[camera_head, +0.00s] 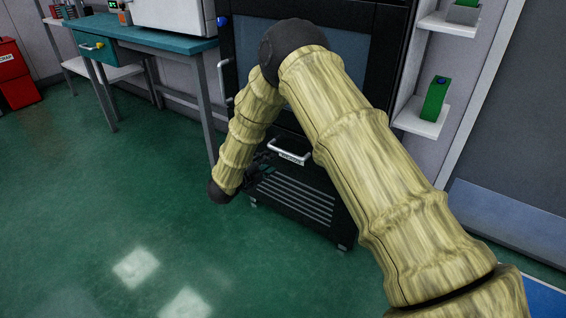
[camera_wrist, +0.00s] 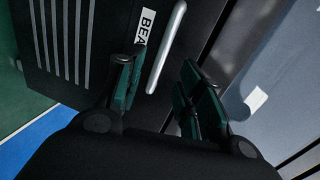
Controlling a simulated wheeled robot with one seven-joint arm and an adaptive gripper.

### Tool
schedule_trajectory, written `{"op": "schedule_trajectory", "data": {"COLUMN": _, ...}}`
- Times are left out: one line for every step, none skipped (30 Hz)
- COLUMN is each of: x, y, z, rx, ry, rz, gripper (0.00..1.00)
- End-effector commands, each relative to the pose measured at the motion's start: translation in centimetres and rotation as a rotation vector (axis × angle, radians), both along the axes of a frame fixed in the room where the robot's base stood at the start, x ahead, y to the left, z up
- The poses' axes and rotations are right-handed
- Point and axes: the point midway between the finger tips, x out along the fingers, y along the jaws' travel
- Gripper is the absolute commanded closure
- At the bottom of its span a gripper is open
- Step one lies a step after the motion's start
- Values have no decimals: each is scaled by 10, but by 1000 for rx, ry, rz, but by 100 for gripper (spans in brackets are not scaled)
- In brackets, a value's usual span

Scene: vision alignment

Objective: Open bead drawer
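The bead drawer (camera_head: 300,181) is the shut-looking low black front of a black cabinet, with slats across it. Its pale bar handle (camera_head: 289,152) sits near the top, with a white label beside it. In the wrist view the handle (camera_wrist: 168,45) runs on a slant, next to a label (camera_wrist: 146,27) reading "BEA", partly cut off. In the head view my gripper (camera_head: 264,160) is a small dark shape beside the handle's left end.
A teal workbench (camera_head: 160,40) stands left of the cabinet, with a red bin (camera_head: 15,75) beyond. A shelf (camera_head: 422,118) holding a green box (camera_head: 435,99) is on the right. The green floor (camera_head: 110,200) in front is clear.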

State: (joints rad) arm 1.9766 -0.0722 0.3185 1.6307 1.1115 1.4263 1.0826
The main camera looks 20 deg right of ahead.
Motion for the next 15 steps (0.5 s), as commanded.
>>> {"op": "schedule_trajectory", "data": {"x": 2, "y": 1, "z": 0, "rx": 8, "ry": -18, "rz": -15, "gripper": 63}}
{"op": "schedule_trajectory", "data": {"x": 3, "y": 1, "z": 1, "rx": 12, "ry": -26, "rz": -22, "gripper": 63}}
{"op": "schedule_trajectory", "data": {"x": 4, "y": 0, "z": 2, "rx": 16, "ry": -34, "rz": -28, "gripper": 63}}
{"op": "schedule_trajectory", "data": {"x": 5, "y": 0, "z": 3, "rx": 18, "ry": -38, "rz": -32, "gripper": 63}}
{"op": "schedule_trajectory", "data": {"x": 6, "y": -2, "z": 3, "rx": 19, "ry": -41, "rz": -35, "gripper": 63}}
{"op": "schedule_trajectory", "data": {"x": 8, "y": -4, "z": 2, "rx": 20, "ry": -42, "rz": -36, "gripper": 63}}
{"op": "schedule_trajectory", "data": {"x": 10, "y": -6, "z": 2, "rx": 20, "ry": -42, "rz": -37, "gripper": 63}}
{"op": "schedule_trajectory", "data": {"x": 11, "y": -8, "z": 1, "rx": 20, "ry": -42, "rz": -37, "gripper": 63}}
{"op": "schedule_trajectory", "data": {"x": 14, "y": -12, "z": 0, "rx": 19, "ry": -41, "rz": -37, "gripper": 63}}
{"op": "schedule_trajectory", "data": {"x": 16, "y": -15, "z": -1, "rx": 19, "ry": -41, "rz": -37, "gripper": 63}}
{"op": "schedule_trajectory", "data": {"x": 19, "y": -19, "z": -3, "rx": 20, "ry": -40, "rz": -37, "gripper": 63}}
{"op": "schedule_trajectory", "data": {"x": 23, "y": -24, "z": -4, "rx": 19, "ry": -39, "rz": -36, "gripper": 63}}
{"op": "schedule_trajectory", "data": {"x": 26, "y": -28, "z": -5, "rx": 18, "ry": -40, "rz": -36, "gripper": 63}}
{"op": "schedule_trajectory", "data": {"x": 29, "y": -32, "z": -6, "rx": 19, "ry": -41, "rz": -37, "gripper": 63}}
{"op": "schedule_trajectory", "data": {"x": 33, "y": -37, "z": -8, "rx": 19, "ry": -39, "rz": -35, "gripper": 63}}
